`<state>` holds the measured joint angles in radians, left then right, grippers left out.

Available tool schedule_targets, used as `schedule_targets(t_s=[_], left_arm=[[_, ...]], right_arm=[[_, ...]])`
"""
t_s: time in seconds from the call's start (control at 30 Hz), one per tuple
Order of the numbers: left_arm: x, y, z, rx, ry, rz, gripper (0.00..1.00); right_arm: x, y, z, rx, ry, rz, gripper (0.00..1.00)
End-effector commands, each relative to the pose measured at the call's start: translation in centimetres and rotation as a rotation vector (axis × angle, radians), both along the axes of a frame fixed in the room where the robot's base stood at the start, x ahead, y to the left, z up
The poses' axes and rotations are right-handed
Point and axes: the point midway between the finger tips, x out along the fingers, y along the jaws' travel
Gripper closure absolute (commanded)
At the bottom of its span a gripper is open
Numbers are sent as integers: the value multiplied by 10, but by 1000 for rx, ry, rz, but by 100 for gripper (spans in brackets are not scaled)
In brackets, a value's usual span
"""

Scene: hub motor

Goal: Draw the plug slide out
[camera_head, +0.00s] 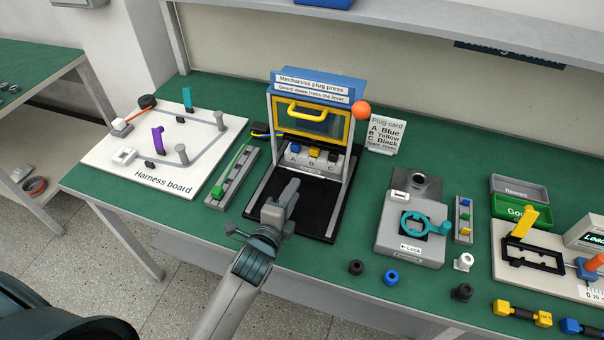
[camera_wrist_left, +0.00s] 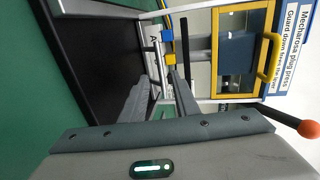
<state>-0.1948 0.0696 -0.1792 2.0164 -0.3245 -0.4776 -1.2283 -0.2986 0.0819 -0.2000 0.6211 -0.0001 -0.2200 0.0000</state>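The plug press (camera_head: 318,88) stands mid-bench. Its plug slide (camera_head: 327,164), a light grey block lettered A, B, C, sits at the back of the black base, carrying blue (camera_head: 295,148), yellow (camera_head: 314,151) and black (camera_head: 332,158) plugs. The yellow-framed guard (camera_head: 313,119) is up above the slide. My left gripper (camera_head: 292,183) is over the black base, in front of the slide and apart from it. In the left wrist view its fingers (camera_wrist_left: 163,80) show a narrow gap with nothing between them; the slide is partly hidden behind them. My right gripper is not in view.
An orange-knobbed lever (camera_head: 361,110) is at the press's right side. A green-plugged rail (camera_head: 231,180) and the harness board (camera_head: 160,150) lie left. A grey lock fixture (camera_head: 410,225) and loose caps are right. The press uprights flank the black base.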

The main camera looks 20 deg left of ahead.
Motion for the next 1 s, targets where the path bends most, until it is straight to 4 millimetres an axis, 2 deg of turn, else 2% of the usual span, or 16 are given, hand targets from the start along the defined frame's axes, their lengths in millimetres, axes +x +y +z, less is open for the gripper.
schedule_targets(t_s=[0.2, 0.43, 0.6, 0.93, 1.0], left_arm=[[40, -1, -6, -1, 0, 1, 72], [68, -2, -14, 0, 0, 0, 72], [77, -3, -16, -1, 1, 0, 72], [79, -3, -17, 0, 0, 0, 72], [79, -3, -17, 0, 0, 0, 89]], right_arm=[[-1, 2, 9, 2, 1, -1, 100], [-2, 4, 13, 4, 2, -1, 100], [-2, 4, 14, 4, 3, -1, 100], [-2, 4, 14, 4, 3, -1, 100], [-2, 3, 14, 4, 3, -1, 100]])
